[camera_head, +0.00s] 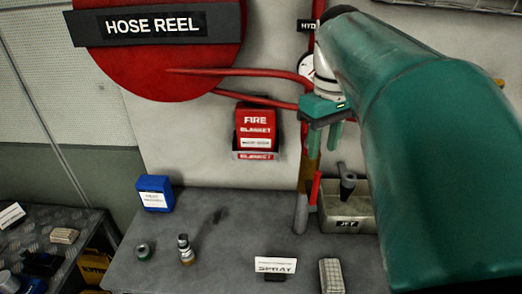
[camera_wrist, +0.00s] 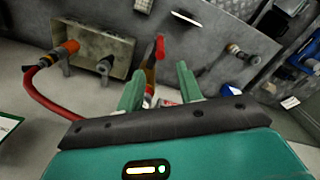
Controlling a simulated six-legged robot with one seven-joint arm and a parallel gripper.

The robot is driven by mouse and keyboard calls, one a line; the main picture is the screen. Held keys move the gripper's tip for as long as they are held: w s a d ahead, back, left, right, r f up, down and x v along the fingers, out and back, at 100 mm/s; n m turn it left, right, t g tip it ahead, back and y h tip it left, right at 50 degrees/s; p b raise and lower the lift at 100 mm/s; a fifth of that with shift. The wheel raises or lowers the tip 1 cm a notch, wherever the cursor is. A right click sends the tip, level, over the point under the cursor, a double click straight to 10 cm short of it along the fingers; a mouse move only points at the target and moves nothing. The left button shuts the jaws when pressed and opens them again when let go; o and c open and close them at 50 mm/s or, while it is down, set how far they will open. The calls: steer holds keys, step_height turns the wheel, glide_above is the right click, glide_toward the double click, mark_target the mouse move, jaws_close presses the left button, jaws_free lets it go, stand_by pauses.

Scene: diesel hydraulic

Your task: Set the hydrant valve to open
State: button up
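A red pipe runs down the wall under a partly hidden sign reading "HYD" (camera_head: 306,26). Lower down it meets an orange-brown section, with a red lever (camera_head: 315,188) standing upright beside a grey cylindrical end. This looks like the hydrant valve. In the wrist view the red lever (camera_wrist: 160,48) shows beyond the fingers, roughly between them. My gripper (camera_head: 323,150) is above the lever in the head view, its fingers pointing down. In the wrist view my gripper (camera_wrist: 158,69) is open, with nothing between its fingers. I see no contact with the lever.
A grey tray labelled "JET" (camera_head: 348,224) stands right of the valve, with a dark nozzle. A red fire blanket box (camera_head: 257,132) and hose reel (camera_head: 165,50) are on the wall. The bench (camera_head: 225,260) holds a "SPRAY" sign (camera_head: 275,265) and blue box (camera_head: 155,193).

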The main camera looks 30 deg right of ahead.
glide_above(312, 204)
steer(key=f, duration=1.2)
steer(key=shift+w+d, duration=0.25)
steer(key=shift+d, duration=0.05)
jaws_close()
